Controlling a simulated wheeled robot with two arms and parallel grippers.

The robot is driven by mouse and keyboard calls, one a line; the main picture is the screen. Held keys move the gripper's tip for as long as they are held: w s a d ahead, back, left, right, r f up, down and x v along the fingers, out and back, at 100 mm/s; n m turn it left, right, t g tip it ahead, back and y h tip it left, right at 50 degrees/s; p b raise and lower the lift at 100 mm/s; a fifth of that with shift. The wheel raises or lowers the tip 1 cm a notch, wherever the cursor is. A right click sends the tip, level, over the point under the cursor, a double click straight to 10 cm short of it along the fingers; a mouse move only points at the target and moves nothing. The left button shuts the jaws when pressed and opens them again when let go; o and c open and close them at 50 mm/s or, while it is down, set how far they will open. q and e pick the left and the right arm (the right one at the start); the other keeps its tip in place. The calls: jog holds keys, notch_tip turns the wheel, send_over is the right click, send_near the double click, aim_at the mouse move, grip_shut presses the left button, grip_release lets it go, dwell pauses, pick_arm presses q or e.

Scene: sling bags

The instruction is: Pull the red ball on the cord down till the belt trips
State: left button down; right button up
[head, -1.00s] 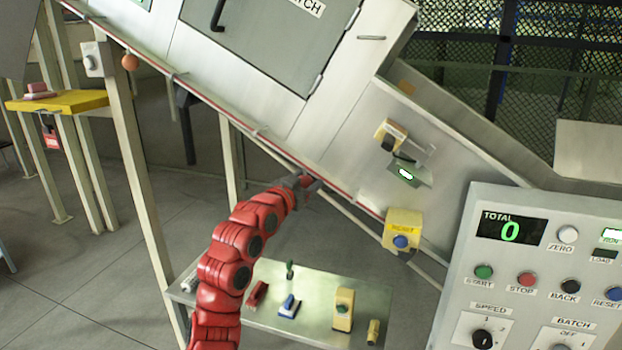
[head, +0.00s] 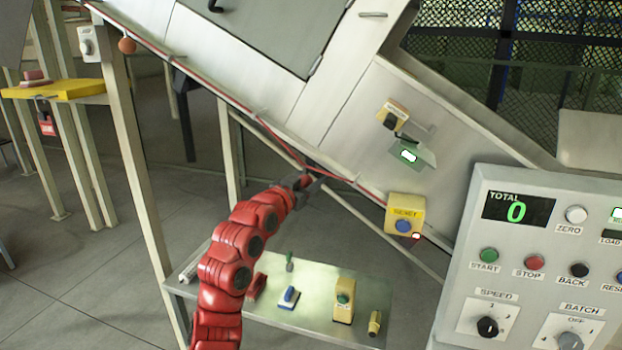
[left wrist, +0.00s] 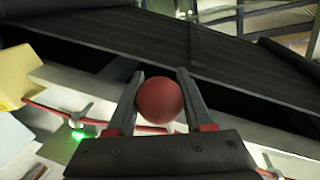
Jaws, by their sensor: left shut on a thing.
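The red ball (left wrist: 160,101) sits between the two fingers of my left gripper (left wrist: 161,75) in the left wrist view. In the head view the left gripper (head: 306,181) is shut on it under the sloping conveyor, and its fingers mostly hide the ball. The red cord (head: 270,133) runs along the conveyor's lower edge and dips in a V to my gripper. The dark belt (left wrist: 150,35) shows in the left wrist view; I cannot tell whether it moves. My right gripper is not in view.
A low metal table (head: 270,310) with several small items is below. An orange ball (head: 127,45) hangs far left.

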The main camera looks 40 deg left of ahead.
pick_arm(q)
jog(key=shift+c, duration=1.4)
grip_release()
jog(key=shift+s, duration=0.3)
jog(key=s+d+b, duration=0.2)
jog(key=s+b, duration=0.4)
jog(key=s, duration=1)
jog(key=shift+s, duration=0.35)
jog(key=shift+w+r, duration=0.1)
